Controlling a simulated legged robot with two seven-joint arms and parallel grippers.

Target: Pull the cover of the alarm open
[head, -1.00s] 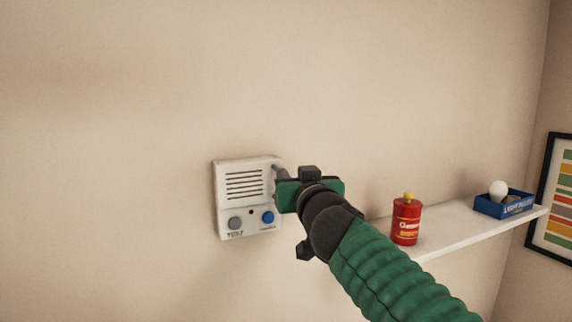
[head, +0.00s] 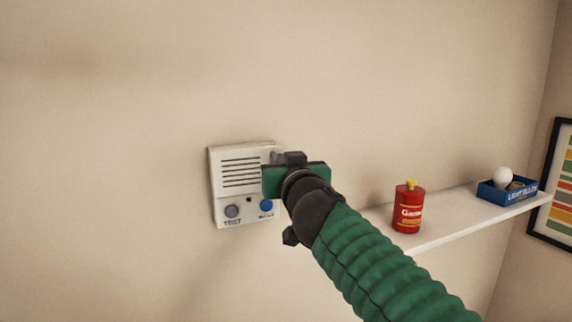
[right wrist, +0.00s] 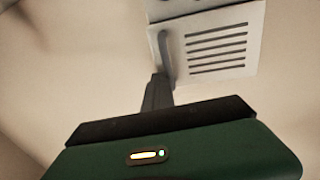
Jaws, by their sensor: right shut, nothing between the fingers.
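The white alarm (head: 226,208) hangs on the wall, with a slotted grille cover (head: 240,172) above a grey button (head: 232,211) and a blue button (head: 266,205). The cover looks closed. My right gripper (head: 277,156) is at the alarm's upper right side, its body overlapping the right edge of the cover. In the right wrist view the alarm (right wrist: 222,50) appears upside down at the top. The shut, empty fingers (right wrist: 165,45) reach to the cover's side edge there; I cannot tell whether they touch it. My left gripper is out of view.
A white shelf (head: 440,230) is on the wall to the right. It bears a red can (head: 408,210) with a yellow cap and a blue box (head: 507,192) with a white bulb. A framed picture (head: 553,190) hangs at the far right. The wall left of the alarm is clear.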

